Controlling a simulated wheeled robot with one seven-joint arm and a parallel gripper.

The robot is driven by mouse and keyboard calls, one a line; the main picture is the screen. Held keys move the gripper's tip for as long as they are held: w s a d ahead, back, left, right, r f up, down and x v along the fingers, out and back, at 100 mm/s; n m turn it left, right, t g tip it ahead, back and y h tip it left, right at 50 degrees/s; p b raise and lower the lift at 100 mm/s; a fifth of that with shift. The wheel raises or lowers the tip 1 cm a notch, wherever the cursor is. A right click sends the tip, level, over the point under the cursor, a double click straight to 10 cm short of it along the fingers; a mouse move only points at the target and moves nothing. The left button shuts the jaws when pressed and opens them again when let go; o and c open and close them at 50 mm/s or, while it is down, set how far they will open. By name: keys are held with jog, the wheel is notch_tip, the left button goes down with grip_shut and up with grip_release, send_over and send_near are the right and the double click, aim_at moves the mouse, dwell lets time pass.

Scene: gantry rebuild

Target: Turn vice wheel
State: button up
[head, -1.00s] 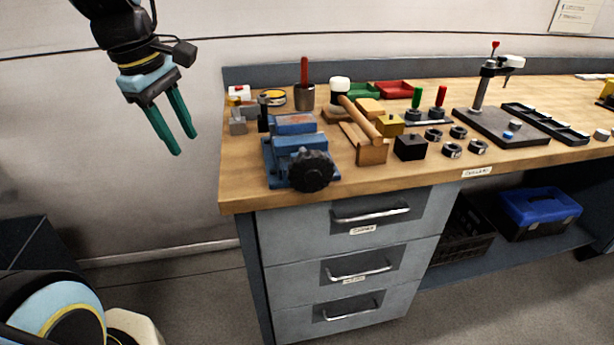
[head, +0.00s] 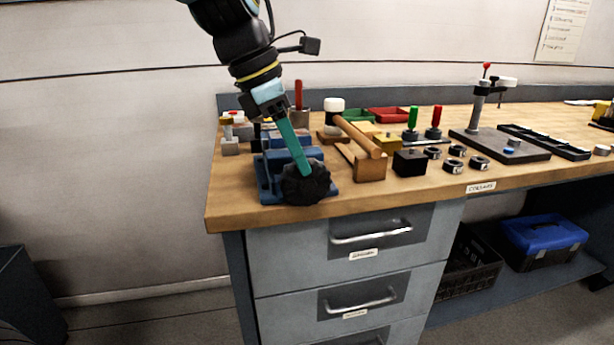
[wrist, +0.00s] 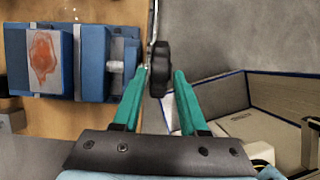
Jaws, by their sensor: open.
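The blue vice (head: 267,180) stands at the front left of the wooden bench. Its dark, knobbly wheel (head: 318,188) faces outward at the bench's front edge. My gripper (head: 305,173) reaches down from above, and its green fingers overlap the wheel in the head view. One finger mostly hides the other there. In the wrist view my open gripper (wrist: 164,74) has a fingertip on each side of the wheel (wrist: 160,62), seen edge-on. I cannot tell whether either finger touches it. The vice body (wrist: 92,62) lies to the left in that view.
A mallet (head: 358,136) and a black block (head: 409,162) are right of the vice. Several dark rings (head: 455,151) lie further right. Grey drawers with handles (head: 370,231) are below the bench top (head: 420,184).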

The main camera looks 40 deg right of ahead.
aim_at(307, 204)
jog(key=shift+x, duration=2.25)
grip_shut()
